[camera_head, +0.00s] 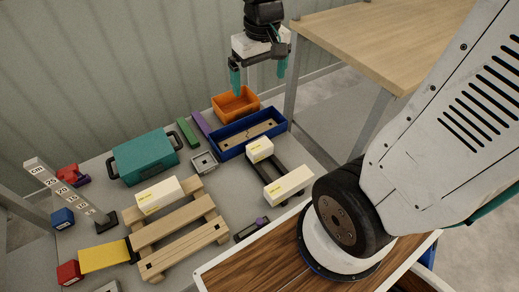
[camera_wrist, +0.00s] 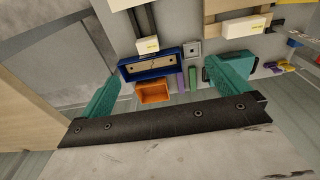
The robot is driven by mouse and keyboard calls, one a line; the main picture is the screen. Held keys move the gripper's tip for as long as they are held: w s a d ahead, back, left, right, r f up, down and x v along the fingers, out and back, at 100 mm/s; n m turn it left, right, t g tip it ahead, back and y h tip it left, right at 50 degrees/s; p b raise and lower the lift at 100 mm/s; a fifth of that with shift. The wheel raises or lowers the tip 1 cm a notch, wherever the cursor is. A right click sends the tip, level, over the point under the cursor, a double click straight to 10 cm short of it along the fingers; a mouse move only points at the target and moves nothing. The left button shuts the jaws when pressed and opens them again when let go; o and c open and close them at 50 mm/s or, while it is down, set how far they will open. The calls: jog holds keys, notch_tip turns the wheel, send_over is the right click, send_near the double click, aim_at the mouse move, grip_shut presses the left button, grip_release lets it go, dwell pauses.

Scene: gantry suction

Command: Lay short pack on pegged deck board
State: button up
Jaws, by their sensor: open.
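Three white packs with yellow labels show in the head view. The smallest-looking one, likely the short pack (camera_head: 259,150), lies at the far end of two dark rails (camera_head: 268,168); it also shows in the wrist view (camera_wrist: 147,45). A longer pack (camera_head: 288,186) lies across the rails' near end. A third pack (camera_head: 159,195) lies on a slatted wooden pallet (camera_head: 185,243). The pallet's front slat has dark dots. A wooden board with dark dots (camera_head: 247,133) lies in a blue tray (camera_head: 218,153). My gripper (camera_head: 259,76) is open and empty, high above the orange bin.
An orange bin (camera_head: 236,104) stands behind the blue tray. A teal case (camera_head: 146,157) and a grey square fitting (camera_head: 203,163) are left of the tray. A yellow wedge (camera_head: 104,257) and an upright ruler (camera_head: 62,188) are at left. A wooden table (camera_head: 390,35) stands at right.

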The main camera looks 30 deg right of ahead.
jog(key=w+d+f, duration=0.2)
jog(key=w+f, duration=0.4)
jog(key=f, duration=0.1)
send_over(260, 145)
jog(key=a, duration=0.1)
notch_tip(260, 145, down, 23)
jog(key=shift+g, duration=0.4)
jog(key=f, duration=1)
jog(key=d+f, duration=0.1)
jog(key=f, duration=0.3)
jog(key=shift+f, duration=0.4)
jog(key=c, duration=0.9)
